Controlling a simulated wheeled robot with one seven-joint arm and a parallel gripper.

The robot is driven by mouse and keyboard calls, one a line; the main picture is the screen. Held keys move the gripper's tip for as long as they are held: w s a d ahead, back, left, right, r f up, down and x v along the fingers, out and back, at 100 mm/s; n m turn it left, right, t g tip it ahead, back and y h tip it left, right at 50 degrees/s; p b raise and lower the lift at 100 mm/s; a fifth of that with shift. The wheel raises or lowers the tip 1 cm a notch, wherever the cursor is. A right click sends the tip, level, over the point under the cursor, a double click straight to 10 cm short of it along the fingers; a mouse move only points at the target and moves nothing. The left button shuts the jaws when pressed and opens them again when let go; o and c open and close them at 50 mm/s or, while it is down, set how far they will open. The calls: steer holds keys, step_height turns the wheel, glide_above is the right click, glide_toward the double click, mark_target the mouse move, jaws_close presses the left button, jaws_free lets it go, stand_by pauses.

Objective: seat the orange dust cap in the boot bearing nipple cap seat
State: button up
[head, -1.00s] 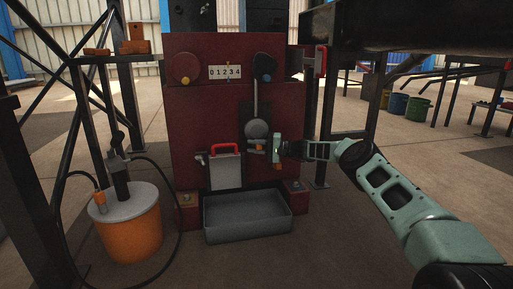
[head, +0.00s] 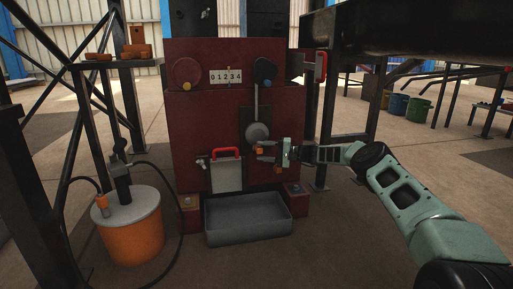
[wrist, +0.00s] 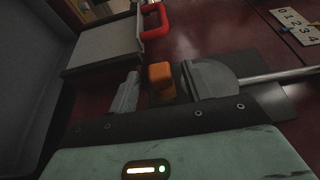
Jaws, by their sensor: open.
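An orange block-like piece (head: 260,150), which looks like the dust cap, is at the red press front just below the grey round weight. It also shows in the wrist view (wrist: 161,77). In the wrist view the piece lies between the fingers, with a gap to the left finger (wrist: 125,95). The cap seat is hidden, so I cannot tell how the piece sits. Another small orange part (head: 278,168) is lower on the press.
The round weight (head: 257,131) hangs on a rod close above my gripper. A red-handled grey panel (head: 227,174) is to the left. A grey tray (head: 247,222) stands below. A dark post and beam (head: 400,30) are behind my arm. An orange drum (head: 132,240) stands at left.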

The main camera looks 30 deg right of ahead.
steer(key=p+v, duration=0.5)
steer(key=v, duration=0.8)
steer(key=shift+s+d+p, duration=0.25)
steer(key=shift+p, duration=0.1)
